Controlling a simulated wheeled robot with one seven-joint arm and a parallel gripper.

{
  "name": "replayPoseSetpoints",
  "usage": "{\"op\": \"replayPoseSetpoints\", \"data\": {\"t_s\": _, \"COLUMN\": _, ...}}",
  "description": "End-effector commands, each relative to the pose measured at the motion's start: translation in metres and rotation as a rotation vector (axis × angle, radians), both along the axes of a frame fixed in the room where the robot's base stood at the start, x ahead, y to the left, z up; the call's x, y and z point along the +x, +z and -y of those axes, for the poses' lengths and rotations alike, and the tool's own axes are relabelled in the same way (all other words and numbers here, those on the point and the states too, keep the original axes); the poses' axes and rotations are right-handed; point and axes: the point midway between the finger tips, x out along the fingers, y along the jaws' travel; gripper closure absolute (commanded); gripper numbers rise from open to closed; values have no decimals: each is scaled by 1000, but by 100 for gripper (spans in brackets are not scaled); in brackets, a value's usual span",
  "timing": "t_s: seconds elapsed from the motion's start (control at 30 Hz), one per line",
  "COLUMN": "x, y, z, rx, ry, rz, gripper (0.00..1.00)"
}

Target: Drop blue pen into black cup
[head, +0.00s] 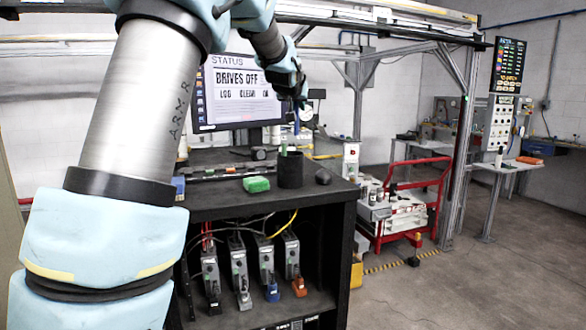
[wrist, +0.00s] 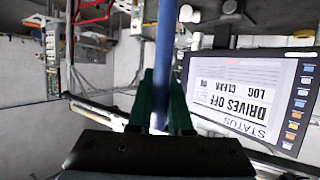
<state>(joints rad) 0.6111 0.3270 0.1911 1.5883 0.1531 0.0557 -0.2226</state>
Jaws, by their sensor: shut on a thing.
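The blue pen (head: 297,121) hangs below my gripper (head: 297,102) in the head view, roughly upright. In the wrist view, the blue pen (wrist: 164,50) stands between the two green fingers of my gripper (wrist: 163,95), which is shut on it. The black cup (head: 291,172) stands upright on the black cabinet top. A green pen-like thing (head: 284,149) sticks up from the cup. My gripper and the blue pen are above the cup, apart from its rim. The cup is not clearly visible in the wrist view.
A green block (head: 256,184) lies left of the cup, and a dark rounded thing (head: 323,176) lies to its right. A monitor (head: 238,92) stands behind the cup. The cabinet top's (head: 215,200) front left part is clear.

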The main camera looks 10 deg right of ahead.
Motion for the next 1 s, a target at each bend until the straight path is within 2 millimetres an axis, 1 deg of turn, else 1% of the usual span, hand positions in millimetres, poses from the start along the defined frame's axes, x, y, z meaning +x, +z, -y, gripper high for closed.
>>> {"op": "replayPoseSetpoints", "data": {"t_s": 0.17, "x": 0, "y": -12, "z": 0, "rx": 0, "ry": 0, "rz": -1, "gripper": 100}}
{"op": "replayPoseSetpoints", "data": {"t_s": 0.5, "x": 0, "y": -50, "z": 0, "rx": 2, "ry": -1, "rz": -1, "gripper": 100}}
{"op": "replayPoseSetpoints", "data": {"t_s": 0.6, "x": 0, "y": -57, "z": 0, "rx": 1, "ry": 0, "rz": -1, "gripper": 100}}
{"op": "replayPoseSetpoints", "data": {"t_s": 0.93, "x": 0, "y": -60, "z": 0, "rx": 0, "ry": 0, "rz": 0, "gripper": 100}}
{"op": "replayPoseSetpoints", "data": {"t_s": 0.97, "x": 0, "y": -60, "z": 0, "rx": 0, "ry": 0, "rz": 0, "gripper": 80}}
{"op": "replayPoseSetpoints", "data": {"t_s": 1.0, "x": 0, "y": -59, "z": 0, "rx": 0, "ry": 0, "rz": 0, "gripper": 76}}
